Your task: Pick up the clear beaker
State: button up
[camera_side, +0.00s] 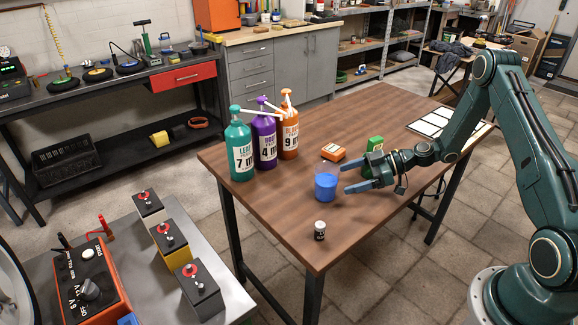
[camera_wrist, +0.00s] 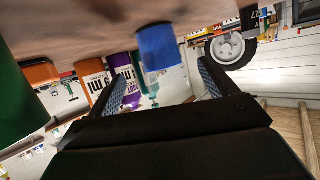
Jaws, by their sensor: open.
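My gripper (camera_side: 343,177) is low over the table, just right of the cup. Its jaws are open and point at the cup, with nothing between them. In the wrist view, which is upside down, the blue cup (camera_wrist: 160,48) shows beyond the fingertips, between the two fingers (camera_wrist: 168,78).
Three pump bottles, teal (camera_side: 241,150), purple (camera_side: 265,146) and orange (camera_side: 290,138), stand behind left of the cup. A small black jar (camera_side: 320,230) stands in front.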

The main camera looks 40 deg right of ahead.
aim_at(334, 180)
jog(key=shift+x, duration=2.65)
jog(key=shift+r, duration=0.1)
jog(key=c, duration=1.2)
jog(key=shift+r, duration=0.4)
jog(key=shift+r, duration=9.5)
jog(key=shift+r, duration=0.1)
